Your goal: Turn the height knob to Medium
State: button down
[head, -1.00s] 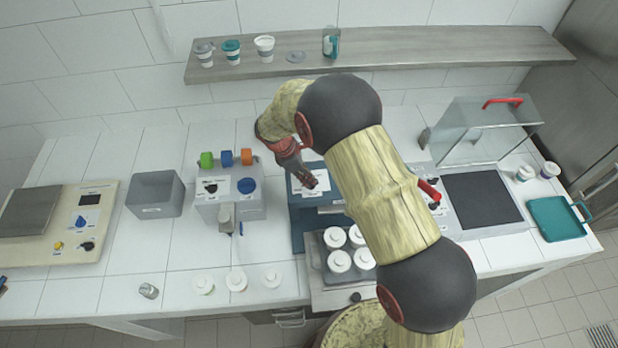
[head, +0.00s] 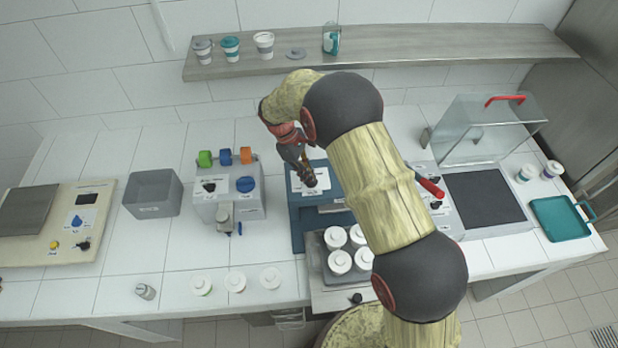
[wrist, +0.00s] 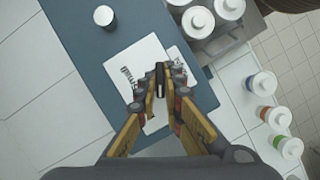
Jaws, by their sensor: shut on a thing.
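The height knob (wrist: 161,79) is a small black knob on a white label plate (wrist: 145,62) on top of the blue-grey machine (wrist: 85,50). My gripper (wrist: 162,84) comes down over it from above, with its fingertips closed on the knob's two sides. The label's print is partly covered by the fingers and too small to read, so I cannot tell the setting. In the head view my gripper (head: 309,182) points down at the label on the blue machine (head: 298,222), and it hides the knob.
Several white-lided jars (head: 340,261) stand in a tray at the machine's front. A grey dispenser (head: 228,200) with coloured knobs is to the left. A machine with a red-handled clear cover (head: 483,135) is to the right. A shelf (head: 400,48) runs behind.

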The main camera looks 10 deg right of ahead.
jog(key=m, duration=0.3)
jog(key=m+g+y+b, duration=0.1)
jog(key=m, duration=0.2)
jog(key=shift+w+d+g+y, duration=0.1)
jog(key=shift+w+g+y, duration=0.1)
jog(key=shift+g+y, duration=0.1)
jog(key=shift+b, duration=0.3)
jog(key=c, duration=2)
grip_release()
jog(key=shift+o, duration=0.4)
jog(key=shift+r, duration=0.1)
jog(key=v, duration=1.1)
jog(key=shift+w+r, duration=0.15)
jog(key=shift+r, duration=0.2)
